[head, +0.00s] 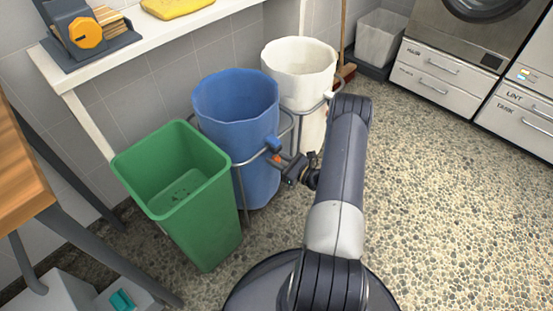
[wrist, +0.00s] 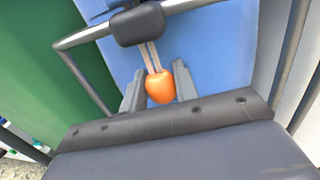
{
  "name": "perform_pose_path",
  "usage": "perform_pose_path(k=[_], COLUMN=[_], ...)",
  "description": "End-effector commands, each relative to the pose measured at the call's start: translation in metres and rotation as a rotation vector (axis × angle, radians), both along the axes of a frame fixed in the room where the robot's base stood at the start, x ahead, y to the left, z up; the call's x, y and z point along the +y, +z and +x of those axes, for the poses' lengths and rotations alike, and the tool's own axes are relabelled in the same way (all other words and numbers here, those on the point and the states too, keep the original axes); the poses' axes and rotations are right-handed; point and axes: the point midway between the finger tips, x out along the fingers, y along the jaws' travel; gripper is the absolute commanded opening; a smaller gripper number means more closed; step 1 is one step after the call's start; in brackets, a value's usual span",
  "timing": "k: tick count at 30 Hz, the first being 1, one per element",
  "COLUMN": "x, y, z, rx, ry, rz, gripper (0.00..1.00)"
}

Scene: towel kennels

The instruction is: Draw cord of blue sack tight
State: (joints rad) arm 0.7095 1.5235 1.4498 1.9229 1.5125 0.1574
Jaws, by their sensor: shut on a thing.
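The blue sack (head: 240,135) hangs open-topped in a metal frame, between the green bin and the white sack; its side also fills the middle of the wrist view (wrist: 215,50). In the wrist view a dark cord block (wrist: 138,25) sits at the frame's rail. Two pale cord strands (wrist: 151,57) run from it to an orange bead (wrist: 159,86). My gripper (wrist: 160,90) is shut on the bead, one finger on each side. In the head view my gripper (head: 288,165) is at the sack's right front side, where its fingertips are hard to make out.
The green bin (head: 180,180) stands close on the left. The white sack (head: 300,75) is behind on the right, in its frame (head: 322,101). A white shelf (head: 150,38) runs along the wall, and a wooden table (head: 30,175) is at far left. Speckled floor (head: 440,200) is clear on the right.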

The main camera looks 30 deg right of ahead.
Motion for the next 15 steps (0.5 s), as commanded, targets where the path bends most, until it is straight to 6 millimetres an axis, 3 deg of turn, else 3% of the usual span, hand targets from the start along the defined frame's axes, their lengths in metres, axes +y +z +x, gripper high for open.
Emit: perform_pose_path(k=[8,15], x=[0.0,0.001], y=[-0.011,-0.045], z=[-0.001,-0.001], rx=[0.002,0.002], ry=[0.001,0.001], rz=[0.001,0.002], gripper=[0.0,0.0])
